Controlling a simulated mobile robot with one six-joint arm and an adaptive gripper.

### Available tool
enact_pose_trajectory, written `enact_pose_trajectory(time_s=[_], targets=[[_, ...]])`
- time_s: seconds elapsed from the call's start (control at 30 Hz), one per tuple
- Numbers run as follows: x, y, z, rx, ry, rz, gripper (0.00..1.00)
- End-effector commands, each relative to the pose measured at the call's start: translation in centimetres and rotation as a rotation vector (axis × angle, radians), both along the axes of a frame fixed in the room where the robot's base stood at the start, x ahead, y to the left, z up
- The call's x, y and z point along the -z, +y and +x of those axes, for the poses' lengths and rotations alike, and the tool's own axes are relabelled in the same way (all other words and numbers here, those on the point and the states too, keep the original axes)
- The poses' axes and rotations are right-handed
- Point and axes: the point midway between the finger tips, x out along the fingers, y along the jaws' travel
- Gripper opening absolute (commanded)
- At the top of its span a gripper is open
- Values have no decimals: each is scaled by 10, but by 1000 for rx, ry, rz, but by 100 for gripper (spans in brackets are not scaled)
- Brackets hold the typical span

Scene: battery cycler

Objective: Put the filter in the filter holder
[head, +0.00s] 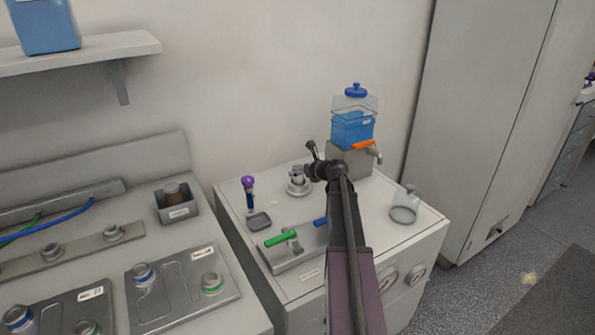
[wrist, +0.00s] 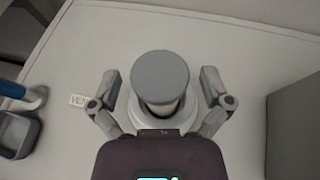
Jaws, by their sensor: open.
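A grey round cap (wrist: 160,75) sits on a pale cylinder with a wider round base, seen from above in the wrist view. It also shows as a small grey-white fitting (head: 297,181) on the bench in the head view. A label reading "VEN…" lies beside it. My gripper (wrist: 159,88) is open, with one finger on each side of the capped cylinder; I see no clear contact. In the head view my gripper (head: 313,163) is just right of and above the fitting. I cannot tell which part is the filter or which is its holder.
A purple-capped tube (head: 248,192) and a grey tray (head: 259,222) stand to the left. Green-handled (head: 281,239) and blue-handled valves are in front. A blue water tank (head: 353,128) stands behind right, a glass jar (head: 405,210) at right. A grey box (head: 178,209) holds a brown piece.

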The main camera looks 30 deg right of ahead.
Motion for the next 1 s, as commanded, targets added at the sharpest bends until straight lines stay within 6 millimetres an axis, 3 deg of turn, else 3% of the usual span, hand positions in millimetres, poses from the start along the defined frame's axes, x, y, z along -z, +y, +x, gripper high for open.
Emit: enact_pose_trajectory(time_s=[0.7,1.0], targets=[[-41,-18,-93,1,0,0,99],[-46,-22,-108,0,0,0,99]])
